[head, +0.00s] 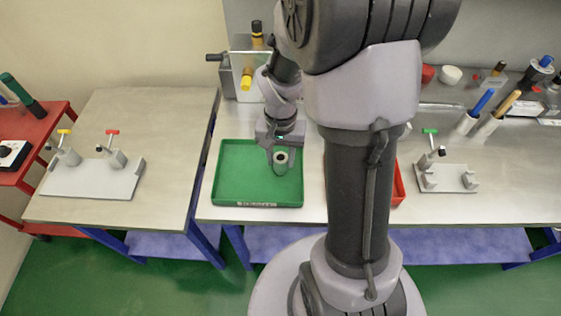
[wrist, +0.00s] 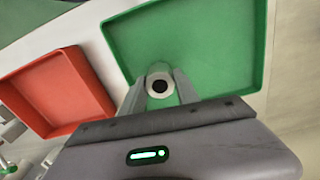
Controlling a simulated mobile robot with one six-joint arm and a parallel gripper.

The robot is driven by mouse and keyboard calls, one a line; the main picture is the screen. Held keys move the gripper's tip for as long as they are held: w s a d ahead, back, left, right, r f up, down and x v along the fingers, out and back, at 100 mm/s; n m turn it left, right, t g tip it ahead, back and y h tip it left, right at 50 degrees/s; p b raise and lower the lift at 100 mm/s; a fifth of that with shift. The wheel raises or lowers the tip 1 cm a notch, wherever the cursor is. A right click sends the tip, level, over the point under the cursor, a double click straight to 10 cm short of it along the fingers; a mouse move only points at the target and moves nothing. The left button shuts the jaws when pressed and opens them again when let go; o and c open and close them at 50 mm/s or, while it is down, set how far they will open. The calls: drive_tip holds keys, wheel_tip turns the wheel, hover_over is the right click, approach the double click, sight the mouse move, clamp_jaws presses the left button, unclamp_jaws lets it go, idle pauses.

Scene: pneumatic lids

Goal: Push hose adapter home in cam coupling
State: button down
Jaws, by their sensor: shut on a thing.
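My gripper (head: 280,166) is over the green tray (head: 230,187) and shut on a grey, hollow cylinder, which looks like the hose adapter (wrist: 159,87). Its round end with a dark bore faces the wrist camera, between the two fingers. In the head view the adapter's end (head: 281,156) shows within the tray's outline; I cannot tell whether it touches the tray floor. I cannot clearly make out the cam coupling. A plate with yellow- and red-handled fittings (head: 92,180) lies on the left table. A smaller plate with a green-handled fitting (head: 447,179) lies on the right.
A red tray (wrist: 58,92) lies beside the green one, mostly hidden behind my arm in the head view. A grey stand with a yellow part (head: 248,72) rises behind the green tray. Blue- and brown-handled tools (head: 482,102) stand at the right. The left table's middle is clear.

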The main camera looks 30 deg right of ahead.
sight(281, 157)
drive_tip(key=shift+r+p, duration=2.1)
drive_tip(key=shift+r, duration=0.6)
drive_tip(key=shift+f, duration=0.1)
